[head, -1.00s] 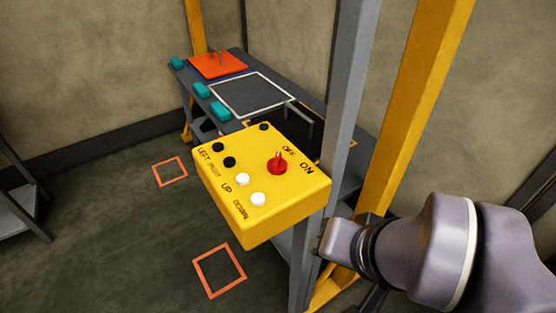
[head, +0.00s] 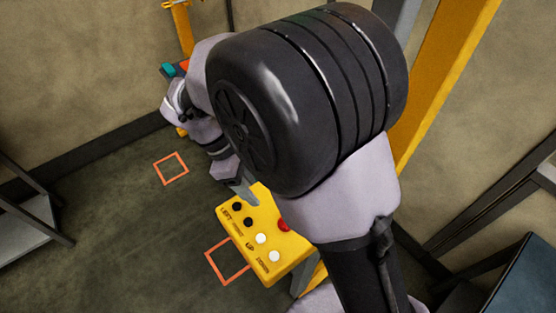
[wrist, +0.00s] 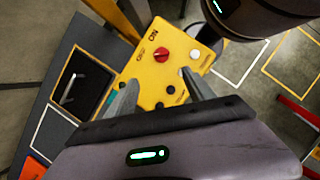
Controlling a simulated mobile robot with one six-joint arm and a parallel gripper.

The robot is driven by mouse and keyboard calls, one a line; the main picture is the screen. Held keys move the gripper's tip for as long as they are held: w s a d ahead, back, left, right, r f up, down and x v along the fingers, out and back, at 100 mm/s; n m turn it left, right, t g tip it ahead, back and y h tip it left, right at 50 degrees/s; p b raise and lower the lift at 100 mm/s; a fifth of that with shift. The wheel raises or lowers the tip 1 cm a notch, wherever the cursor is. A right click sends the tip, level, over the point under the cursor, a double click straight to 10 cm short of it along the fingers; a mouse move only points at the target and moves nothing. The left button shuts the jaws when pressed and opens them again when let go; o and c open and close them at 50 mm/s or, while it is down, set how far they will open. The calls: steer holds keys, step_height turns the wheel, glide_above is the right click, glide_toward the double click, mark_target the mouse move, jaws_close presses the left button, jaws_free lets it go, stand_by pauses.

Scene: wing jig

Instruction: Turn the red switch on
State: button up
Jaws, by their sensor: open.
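The red switch (wrist: 162,54) is a round red knob on a yellow control box (wrist: 141,73), beside the printed words OFF and ON. Which word it points to is too small to tell. In the head view the switch (head: 284,225) is partly hidden by my arm, and the yellow box (head: 262,262) shows below it. My gripper (wrist: 158,90) is open and empty. Its two fingers reach over the box, with the switch beyond the gap between their tips. In the head view its fingertips (head: 247,195) are near the box's far edge.
White buttons (head: 261,239) and black buttons (head: 237,207) sit on the same box, close to the switch. A yellow post (head: 440,85) stands to the right. A dark bench (wrist: 85,60) lies beside the box. Open floor (head: 110,215) is to the left.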

mark_target(282, 223)
steer(key=b+x, duration=0.1)
steer(key=x, duration=0.4)
steer(key=b+x, duration=0.1)
steer(key=x, duration=0.5)
steer(key=b+x, duration=0.1)
steer(key=x, duration=0.5)
steer(key=shift+s+f+b, duration=0.1)
steer(key=shift+s+b, duration=0.15)
steer(key=shift+b, duration=0.05)
jaws_close()
